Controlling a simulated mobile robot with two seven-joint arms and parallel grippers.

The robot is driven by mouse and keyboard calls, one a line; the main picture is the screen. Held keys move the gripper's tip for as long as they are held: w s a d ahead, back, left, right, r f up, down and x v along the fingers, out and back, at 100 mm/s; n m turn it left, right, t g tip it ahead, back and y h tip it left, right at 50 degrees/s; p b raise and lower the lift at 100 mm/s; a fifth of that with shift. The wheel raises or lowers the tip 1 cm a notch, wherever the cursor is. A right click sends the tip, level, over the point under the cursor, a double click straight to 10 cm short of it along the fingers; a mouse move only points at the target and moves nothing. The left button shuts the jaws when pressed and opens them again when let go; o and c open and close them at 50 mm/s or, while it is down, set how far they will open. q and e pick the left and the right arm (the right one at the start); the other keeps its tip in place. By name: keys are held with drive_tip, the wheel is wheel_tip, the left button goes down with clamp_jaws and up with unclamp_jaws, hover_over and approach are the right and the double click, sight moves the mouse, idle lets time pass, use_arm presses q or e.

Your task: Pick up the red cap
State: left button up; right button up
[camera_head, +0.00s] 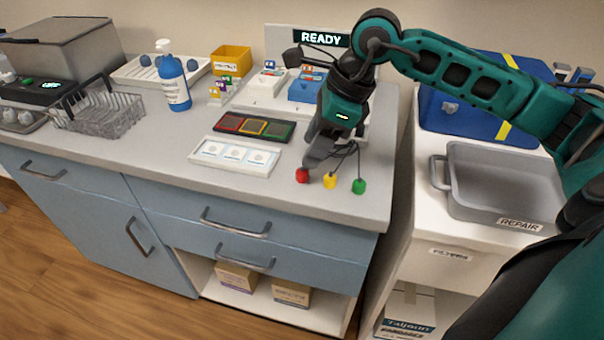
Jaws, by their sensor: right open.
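The red cap (302,176) lies near the front edge of the grey counter (340,205). A yellow cap (330,181) and a green cap (359,186) lie to its right, with thin dark cords running up from them. My right gripper (312,166) points down just above and behind the red cap. It is open, and its fingers look close to the cap, but I cannot tell whether they touch it. The gripper and wrist hide part of the equipment behind. My left gripper is not in view.
A white tray (234,171) and a dark tray with coloured squares (288,131) lie left of the gripper. A blue bottle (174,84) and wire basket (62,118) stand farther left. A grey REPAIR bin (447,190) sits on the right-hand unit, across a gap.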

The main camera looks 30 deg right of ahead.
sight(302, 170)
drive_tip(key=x, duration=0.5)
drive_tip(key=shift+s+f, duration=0.2)
drive_tip(key=shift+f, duration=0.05)
drive_tip(key=c, duration=0.9)
